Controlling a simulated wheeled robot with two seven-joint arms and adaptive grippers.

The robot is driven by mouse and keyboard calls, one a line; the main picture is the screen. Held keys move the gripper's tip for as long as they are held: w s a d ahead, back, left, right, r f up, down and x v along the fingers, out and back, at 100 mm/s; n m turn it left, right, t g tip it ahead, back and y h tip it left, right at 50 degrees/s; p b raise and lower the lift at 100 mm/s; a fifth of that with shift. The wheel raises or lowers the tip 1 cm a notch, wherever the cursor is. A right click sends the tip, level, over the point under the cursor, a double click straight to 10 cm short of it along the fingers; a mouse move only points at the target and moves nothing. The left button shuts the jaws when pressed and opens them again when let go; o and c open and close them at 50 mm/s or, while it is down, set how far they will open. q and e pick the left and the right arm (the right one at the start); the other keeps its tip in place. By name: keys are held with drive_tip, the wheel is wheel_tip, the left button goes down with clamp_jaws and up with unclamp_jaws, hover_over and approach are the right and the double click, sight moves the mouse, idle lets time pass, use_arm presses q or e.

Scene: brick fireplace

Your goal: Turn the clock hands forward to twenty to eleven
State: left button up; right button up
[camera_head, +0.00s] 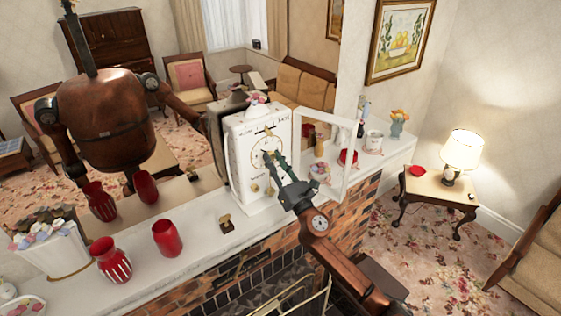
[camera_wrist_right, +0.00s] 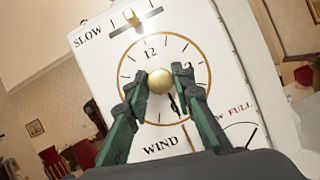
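The white clock (camera_head: 240,160) stands on the mantel with its framed front door (camera_head: 352,160) swung open to the right. In the right wrist view, the clock dial (camera_wrist_right: 135,62) has a gold ring and black numerals, with 12 near the top. A round brass knob (camera_wrist_right: 160,81) sits at its centre. My right gripper (camera_wrist_right: 161,84) has one finger on each side of this knob and looks closed on it; it also shows in the head view (camera_head: 270,158). A dark hand (camera_wrist_right: 174,104) points down, slightly right. The fingers hide part of the dial, and no second hand is clear. My left gripper is not in view.
A small brass object (camera_head: 226,224), red vases (camera_head: 167,238) and a flower planter (camera_head: 55,258) stand left of the clock on the mantel (camera_head: 205,235). Figurines and cups (camera_head: 374,141) stand right, beyond the door. A mirror behind reflects the room and me.

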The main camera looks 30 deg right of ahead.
drive_tip(key=shift+a, duration=0.15)
clamp_jaws()
drive_tip(key=m+h+p, duration=0.1)
drive_tip(key=m, duration=0.1)
drive_tip(key=m+h+p, duration=0.1)
drive_tip(key=m+p, duration=0.1)
drive_tip(key=shift+a+r, duration=0.15)
drive_tip(key=shift+r, duration=0.05)
drive_tip(key=shift+m+g+h+p, duration=0.7)
drive_tip(key=shift+m+h+p, duration=0.3)
drive_tip(key=shift+m, duration=1)
drive_tip(key=shift+f, duration=0.1)
drive_tip(key=shift+o, duration=1)
unclamp_jaws()
drive_tip(key=o, duration=0.5)
drive_tip(key=shift+a, duration=0.15)
drive_tip(key=shift+c, duration=0.2)
